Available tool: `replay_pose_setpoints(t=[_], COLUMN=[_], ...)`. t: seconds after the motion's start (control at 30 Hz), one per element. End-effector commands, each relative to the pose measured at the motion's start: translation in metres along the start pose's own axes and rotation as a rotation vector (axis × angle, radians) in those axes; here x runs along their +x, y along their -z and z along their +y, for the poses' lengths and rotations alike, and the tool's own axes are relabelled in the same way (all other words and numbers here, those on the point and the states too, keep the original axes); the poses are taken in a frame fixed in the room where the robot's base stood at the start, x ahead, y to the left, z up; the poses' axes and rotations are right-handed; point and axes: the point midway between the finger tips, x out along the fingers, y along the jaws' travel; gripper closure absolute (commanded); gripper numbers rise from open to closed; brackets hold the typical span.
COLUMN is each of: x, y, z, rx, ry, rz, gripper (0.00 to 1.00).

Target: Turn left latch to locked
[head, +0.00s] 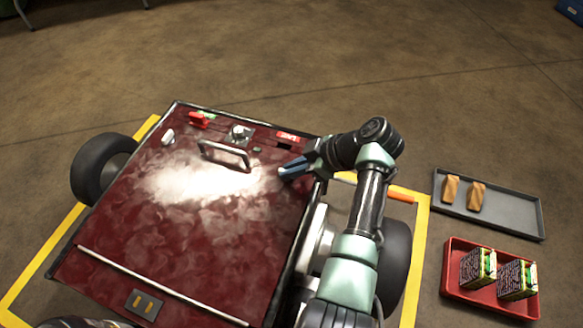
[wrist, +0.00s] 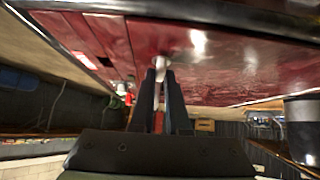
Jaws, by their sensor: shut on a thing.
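A red lid or panel (head: 120,225) covers the top of the wheeled machine. My gripper (head: 283,175) is low over the panel's right side, with its blue fingers pointing left. In the wrist view, my gripper (wrist: 161,75) has its fingers close together on a small white latch-like piece (wrist: 160,62) at the red surface. The fingers mostly hide that piece in the head view. Another small white latch (head: 167,136) sits near the panel's far left corner. I cannot tell from the pictures which one is the left latch, or how far the held piece is turned.
A metal handle (head: 226,155), a red lever (head: 199,119) and a red label (head: 288,136) are on the panel's far part. A grey tray (head: 515,212) and a red tray (head: 458,252) lie on the floor at right. Open floor lies beyond the machine.

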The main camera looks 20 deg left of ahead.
Motion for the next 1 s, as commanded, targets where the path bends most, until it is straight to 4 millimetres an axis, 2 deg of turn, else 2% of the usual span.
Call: replay_pose_setpoints(t=[0.13,0.17,0.3,0.67,0.77,1.0], x=[0.001,0.001,0.001,-0.004,-0.017,-0.071], y=[-0.003,-0.003,-0.002,0.0,0.002,0.004], z=[-0.001,-0.001,-0.001,0.0,0.0,0.001], rx=[0.001,0.001,0.001,0.001,0.002,0.002], ry=[0.002,0.002,0.001,-0.001,-0.001,-0.003], rz=[-0.006,-0.006,-0.005,-0.002,-0.002,-0.003], gripper=[1.0,0.81,0.56,0.56,0.56,0.56])
